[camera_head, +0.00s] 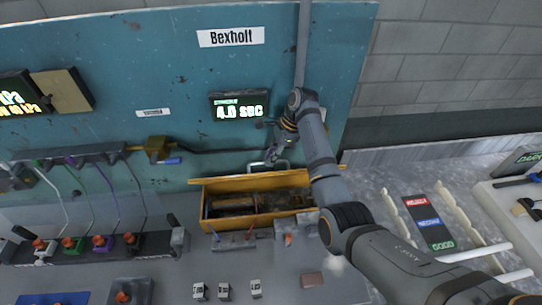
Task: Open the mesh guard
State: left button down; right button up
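A yellow-framed box (204,212) stands at the middle of the bench against the teal panel, with dark and brownish parts inside. Its yellow upper edge (225,183) looks like part of the guard; I cannot make out any mesh. A pale handle (284,166) stands up at the back of this edge. My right gripper (273,153) points down at the handle, very close to it. Its fingers are small and dark, so I cannot tell whether they are open, shut or touching the handle. My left gripper is not in view.
A display reading 4.0 SEC (239,106) hangs behind my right gripper. Several coloured valves with tubes (100,243) stand at the left. Small labelled blocks (224,291) lie in front of the box. A sorting rack (430,222) with white rods is at the right.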

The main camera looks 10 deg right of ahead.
grip_shut()
jog(key=shift+w, duration=0.15)
jog(key=w, duration=0.2)
jog(key=w+r, duration=0.1)
jog(key=w, duration=0.1)
jog(key=shift+w+b, duration=0.15)
jog(key=shift+b, duration=0.15)
jog(key=o, duration=0.6)
grip_release()
jog(key=shift+w+f, duration=0.1)
jog(key=shift+w, duration=0.05)
jog(key=shift+c, duration=0.2)
jog(key=v, duration=1.2)
